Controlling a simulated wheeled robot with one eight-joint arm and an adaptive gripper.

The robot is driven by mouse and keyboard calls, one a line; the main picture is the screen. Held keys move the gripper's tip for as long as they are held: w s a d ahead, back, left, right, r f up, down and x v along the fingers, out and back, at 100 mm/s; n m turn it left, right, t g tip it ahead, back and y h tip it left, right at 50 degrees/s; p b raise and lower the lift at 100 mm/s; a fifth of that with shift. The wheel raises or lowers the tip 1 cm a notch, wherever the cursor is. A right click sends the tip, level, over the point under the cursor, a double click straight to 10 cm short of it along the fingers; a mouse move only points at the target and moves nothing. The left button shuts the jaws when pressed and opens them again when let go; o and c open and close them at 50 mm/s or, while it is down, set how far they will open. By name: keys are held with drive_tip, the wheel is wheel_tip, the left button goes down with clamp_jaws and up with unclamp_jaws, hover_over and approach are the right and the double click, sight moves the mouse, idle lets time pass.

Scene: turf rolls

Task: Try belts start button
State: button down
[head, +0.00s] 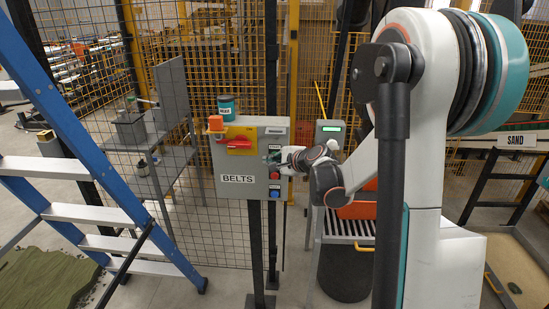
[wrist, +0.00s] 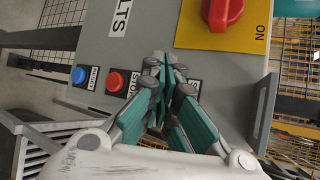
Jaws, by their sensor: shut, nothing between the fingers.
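The grey BELTS control box (head: 222,180) stands on a post in the middle of the head view. Its red stop button (head: 275,174) and blue reset button (head: 275,192) sit in a column below my gripper (head: 281,160). In the wrist view, the red stop button (wrist: 116,80) and blue reset button (wrist: 79,75) are left of my gripper (wrist: 165,72). The fingers are shut and empty, with their tips at the panel, over the spot in line with these buttons. The start button is hidden behind the fingers. I cannot tell whether the tips touch it.
A red rotary switch (head: 236,144) on a yellow plate sits on the same box. A blue ladder (head: 82,152) stands left. Mesh fencing rises behind. A grey post with a green display (head: 331,129) stands right.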

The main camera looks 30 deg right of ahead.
drive_tip(key=shift+s+a, duration=0.2)
drive_tip(key=shift+s, duration=0.1)
drive_tip(key=s+a, duration=0.1)
drive_tip(key=s, duration=0.1)
drive_tip(key=s+a, duration=0.1)
drive_tip(key=s, duration=0.1)
drive_tip(key=shift+a, duration=0.4)
idle(0.8)
